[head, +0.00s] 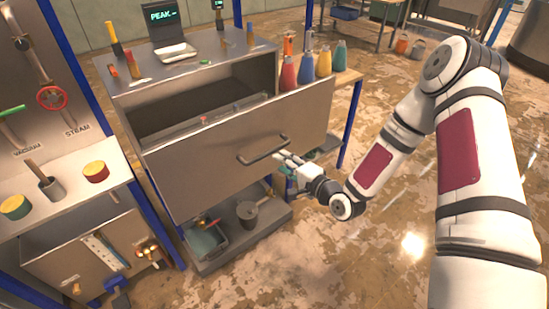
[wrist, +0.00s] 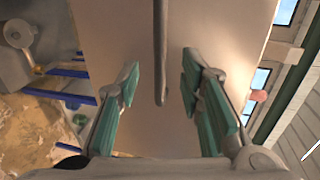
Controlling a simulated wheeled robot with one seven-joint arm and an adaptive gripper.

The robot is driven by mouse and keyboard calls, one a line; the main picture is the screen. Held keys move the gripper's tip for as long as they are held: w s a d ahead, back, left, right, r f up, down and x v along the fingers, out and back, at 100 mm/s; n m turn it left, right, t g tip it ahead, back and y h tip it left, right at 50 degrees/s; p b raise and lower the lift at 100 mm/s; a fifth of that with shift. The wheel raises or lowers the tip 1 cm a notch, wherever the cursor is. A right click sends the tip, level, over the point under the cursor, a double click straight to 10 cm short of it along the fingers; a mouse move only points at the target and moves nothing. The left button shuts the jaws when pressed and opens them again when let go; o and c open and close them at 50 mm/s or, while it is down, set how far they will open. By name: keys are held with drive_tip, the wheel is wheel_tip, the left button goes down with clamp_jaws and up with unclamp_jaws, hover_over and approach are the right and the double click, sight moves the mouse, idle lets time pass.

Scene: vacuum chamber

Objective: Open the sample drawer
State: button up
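A wide grey drawer (head: 215,160) under the bench top stands pulled well out, with its dark inside showing. Its front carries a dark bar handle (head: 264,150), which also shows in the wrist view (wrist: 160,45). No readable label shows on it. My gripper (head: 283,157) is just in front of the drawer, at the right end of the handle. In the wrist view my gripper (wrist: 160,78) is open, its teal-padded fingers apart on either side of the handle with gaps between. Neither finger appears to touch it.
Colored bottles (head: 306,68) stand on a side table behind the drawer's right end. A lower shelf (head: 215,262) holds a pot and bin. A second drawer (head: 75,265) is open at lower left.

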drive_tip(key=shift+v, duration=1.45)
drive_tip(key=shift+w, duration=0.1)
drive_tip(key=s+d+r+n+g+h, duration=0.2)
drive_tip(key=s+d+r+n+h, duration=0.15)
drive_tip(key=d+r, duration=0.45)
drive_tip(key=s+d+r+n+g+h, duration=0.25)
drive_tip(key=r+n+h, duration=0.25)
drive_tip(key=r, duration=0.7)
drive_tip(key=s+r+n+g, duration=0.1)
drive_tip(key=s+r, duration=0.4)
drive_tip(key=s, duration=0.6)
drive_tip(key=s+r+n+g, duration=0.1)
drive_tip(key=s+r, duration=0.4)
drive_tip(key=s, duration=0.7)
drive_tip(key=shift+a+r+n+g+b, duration=0.2)
drive_tip(key=shift+a+n+g+b, duration=0.15)
drive_tip(key=shift+g+b, duration=0.1)
